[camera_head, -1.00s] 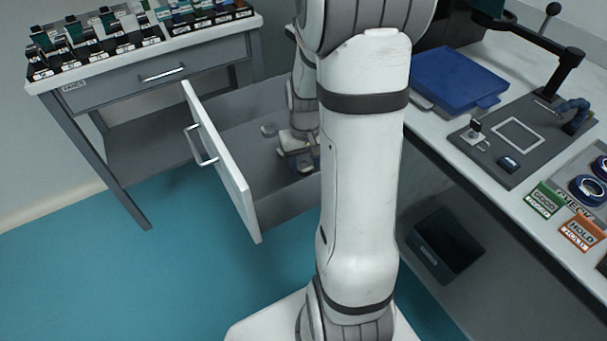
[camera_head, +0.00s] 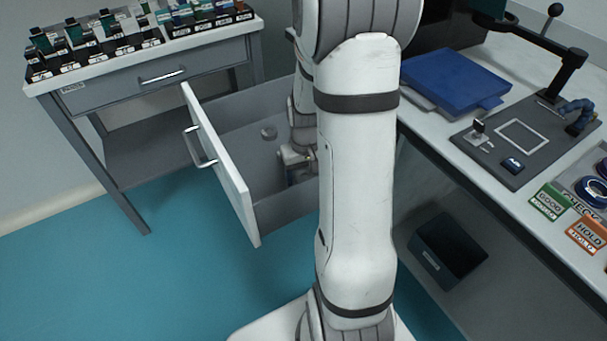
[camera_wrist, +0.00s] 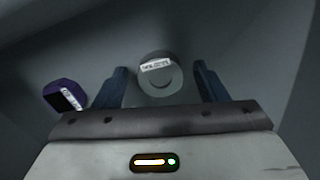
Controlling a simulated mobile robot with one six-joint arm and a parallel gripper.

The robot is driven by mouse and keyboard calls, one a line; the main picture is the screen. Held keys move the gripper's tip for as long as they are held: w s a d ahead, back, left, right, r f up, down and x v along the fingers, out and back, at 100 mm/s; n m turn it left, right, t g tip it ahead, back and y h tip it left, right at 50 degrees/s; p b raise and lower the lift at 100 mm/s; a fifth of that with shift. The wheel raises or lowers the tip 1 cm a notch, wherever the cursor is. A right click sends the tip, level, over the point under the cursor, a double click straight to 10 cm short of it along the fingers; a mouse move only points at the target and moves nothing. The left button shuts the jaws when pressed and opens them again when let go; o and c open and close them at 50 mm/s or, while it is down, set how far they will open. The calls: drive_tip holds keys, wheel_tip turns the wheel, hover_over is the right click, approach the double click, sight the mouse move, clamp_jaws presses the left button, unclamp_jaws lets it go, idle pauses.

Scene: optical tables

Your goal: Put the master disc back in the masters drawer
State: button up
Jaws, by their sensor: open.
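A grey round disc (camera_wrist: 160,76) with a white label lies on the drawer floor in the wrist view, between and just beyond my fingertips. The label is too blurred to read. My gripper (camera_wrist: 160,67) is open, with one blue finger on each side of the disc and no visible grip on it. In the head view my gripper (camera_head: 297,163) is low inside the open drawer (camera_head: 224,165), partly hidden by my arm.
A purple piece (camera_wrist: 65,96) with a dark face and white label lies left of my fingers. The drawer walls close in around my gripper. A bench (camera_head: 430,150) with a blue case (camera_head: 455,77) stands right. A dark bin (camera_head: 447,248) is below it.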

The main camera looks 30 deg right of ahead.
sight(305, 178)
drive_tip(key=shift+r, duration=0.1)
wheel_tip(305, 178, up, 12)
drive_tip(key=p, duration=0.4)
drive_tip(key=shift+r, duration=0.1)
idle(0.4)
